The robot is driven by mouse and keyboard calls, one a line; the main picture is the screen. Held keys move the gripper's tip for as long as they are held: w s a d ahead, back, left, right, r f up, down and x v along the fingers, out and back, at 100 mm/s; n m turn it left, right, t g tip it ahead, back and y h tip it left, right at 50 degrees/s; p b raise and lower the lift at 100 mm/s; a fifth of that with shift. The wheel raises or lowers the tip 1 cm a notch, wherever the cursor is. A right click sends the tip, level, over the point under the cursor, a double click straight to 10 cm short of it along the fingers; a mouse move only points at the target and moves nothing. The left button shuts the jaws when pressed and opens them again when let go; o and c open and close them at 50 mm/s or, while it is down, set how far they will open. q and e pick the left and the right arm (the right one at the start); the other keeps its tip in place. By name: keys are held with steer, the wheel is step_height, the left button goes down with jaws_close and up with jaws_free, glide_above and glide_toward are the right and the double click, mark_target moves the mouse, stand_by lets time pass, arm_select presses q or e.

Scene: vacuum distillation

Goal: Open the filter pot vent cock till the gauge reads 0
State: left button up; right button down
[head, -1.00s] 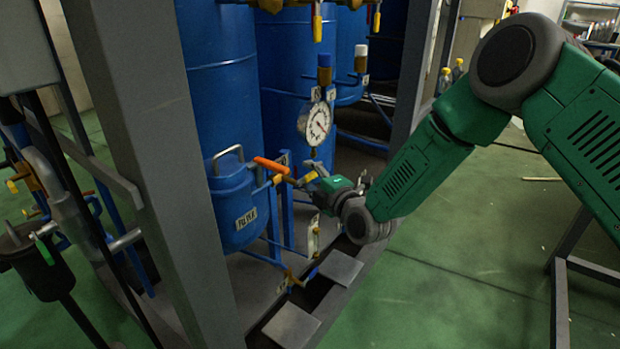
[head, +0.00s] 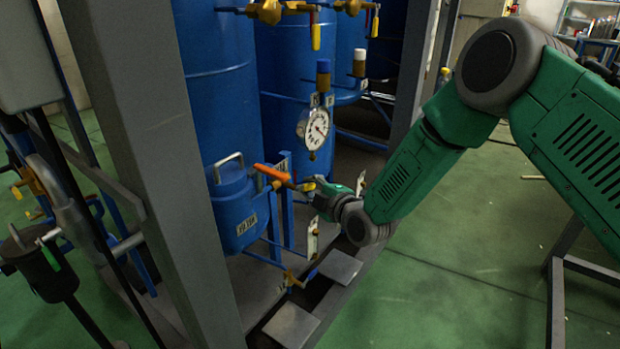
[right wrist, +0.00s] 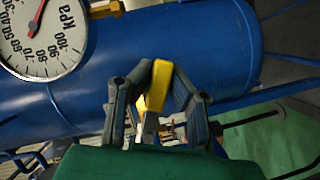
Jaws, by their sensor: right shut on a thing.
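The blue filter pot (head: 232,212) with a lid handle and a label stands beside the rack post in the head view. The round white gauge (head: 316,127) is mounted above and right of it; it also shows in the right wrist view (right wrist: 62,28), cut by the frame edge. Its red needle points up, away from the high figures; I cannot read the value. My right gripper (head: 314,190) is shut on a yellow handle, clear in the right wrist view (right wrist: 157,85) between the fingers. I take it as the vent cock's handle. My left gripper is out of view.
An orange lever (head: 273,175) lies close left of my right gripper. The grey rack post (head: 150,150) stands in front at left. Small valves (head: 292,280) and grey plates (head: 340,267) are below. Green floor (head: 450,260) is open at right.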

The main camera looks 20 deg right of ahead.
steer(key=m+p, duration=0.1)
steer(key=f+m+g+p, duration=0.1)
steer(key=shift+s+a+f+m+y, duration=0.15)
steer(key=shift+s+a+m+y, duration=0.15)
steer(key=shift+a+m, duration=0.1)
steer(key=shift+s+a+f+m+g+y+p, duration=0.35)
steer(key=shift+a+m+g+y, duration=0.2)
steer(key=shift+m, duration=0.55)
steer(key=shift+s+a+f+m+g+y+p, duration=0.2)
steer(key=shift+s+a+m+g+y, duration=0.35)
steer(key=shift+m, duration=0.55)
steer(key=shift+s+a+f+m+g+y+p, duration=0.35)
steer(key=shift+m+g, duration=0.35)
steer(key=shift+m, duration=0.4)
steer(key=shift+w, duration=0.1)
steer(key=c, duration=1.5)
jaws_free()
steer(key=shift+a, duration=0.1)
